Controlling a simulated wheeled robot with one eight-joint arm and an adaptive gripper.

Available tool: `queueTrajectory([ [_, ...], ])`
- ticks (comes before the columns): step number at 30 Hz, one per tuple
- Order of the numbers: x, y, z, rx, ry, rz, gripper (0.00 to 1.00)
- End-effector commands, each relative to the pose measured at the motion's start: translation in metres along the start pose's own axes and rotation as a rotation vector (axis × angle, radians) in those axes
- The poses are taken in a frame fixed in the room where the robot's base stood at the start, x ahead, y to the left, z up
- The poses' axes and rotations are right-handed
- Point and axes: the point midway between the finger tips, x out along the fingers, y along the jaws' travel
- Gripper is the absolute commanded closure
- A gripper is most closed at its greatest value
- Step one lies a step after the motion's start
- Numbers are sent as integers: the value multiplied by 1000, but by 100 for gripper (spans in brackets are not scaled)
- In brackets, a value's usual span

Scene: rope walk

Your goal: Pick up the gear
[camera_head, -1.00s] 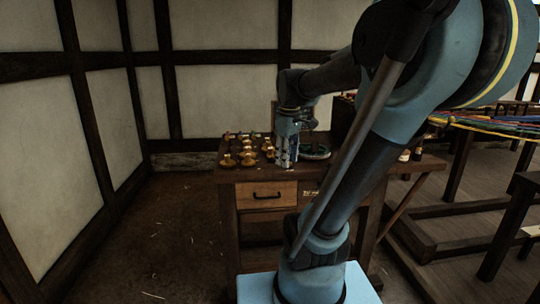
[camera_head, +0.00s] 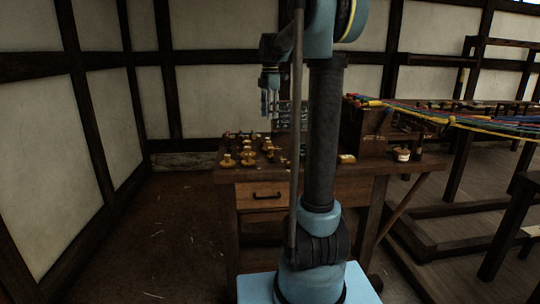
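My gripper (camera_head: 269,113) hangs pointing down, well above the back of the wooden workbench (camera_head: 345,182), near the wall. Its fingers are small and dark-edged, and I cannot tell whether they are apart or shut. I see no object clearly between them. I cannot single out the gear. Several small yellow-brown round pieces (camera_head: 249,159) lie on the left part of the bench top, below and left of my gripper. My upright arm hides the middle of the bench top.
A dark wooden box (camera_head: 364,130) stands on the bench's right half, with a small pale-labelled item (camera_head: 403,155) near the right edge. Coloured ropes (camera_head: 450,116) stretch to the right. A drawer (camera_head: 266,195) is closed. The floor at left is clear.

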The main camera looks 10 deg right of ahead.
Motion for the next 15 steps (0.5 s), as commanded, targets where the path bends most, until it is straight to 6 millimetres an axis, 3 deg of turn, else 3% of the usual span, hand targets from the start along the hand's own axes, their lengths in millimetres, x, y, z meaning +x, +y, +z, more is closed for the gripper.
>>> queueTrajectory([
  [5,9,5,1,-22,1,-2,66],
  [15,66,4,1,-19,1,-2,66],
])
